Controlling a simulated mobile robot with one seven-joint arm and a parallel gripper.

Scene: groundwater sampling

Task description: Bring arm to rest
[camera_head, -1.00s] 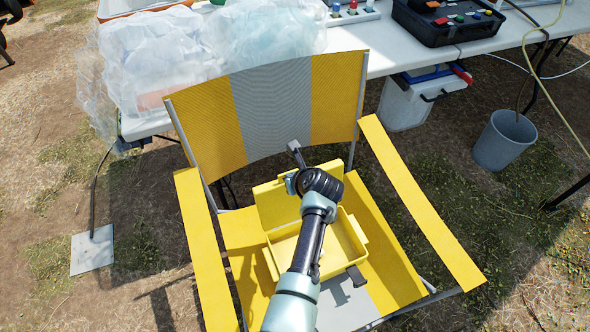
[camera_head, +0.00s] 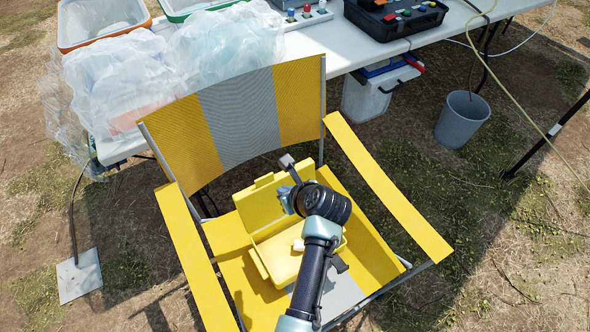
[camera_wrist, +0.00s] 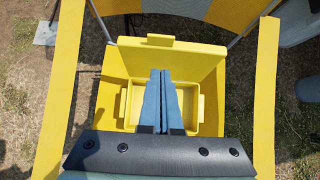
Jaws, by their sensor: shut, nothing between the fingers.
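My gripper (camera_head: 287,162) is shut and empty, above the chair seat. In the wrist view its two blue fingers (camera_wrist: 163,80) lie side by side over a yellow box. The yellow box (camera_head: 262,208) sits on the seat of a yellow and grey folding chair (camera_head: 239,115), with its lid raised. It also shows in the wrist view (camera_wrist: 190,60), where the visible part of its inside looks empty. My arm covers part of the box in the head view. I cannot tell if the fingers touch it.
The chair's armrests (camera_head: 385,187) flank my arm. Behind it, a white table (camera_head: 345,50) carries clear plastic bags (camera_head: 225,50), trays and a black case (camera_head: 395,15). Open ground lies to the right.

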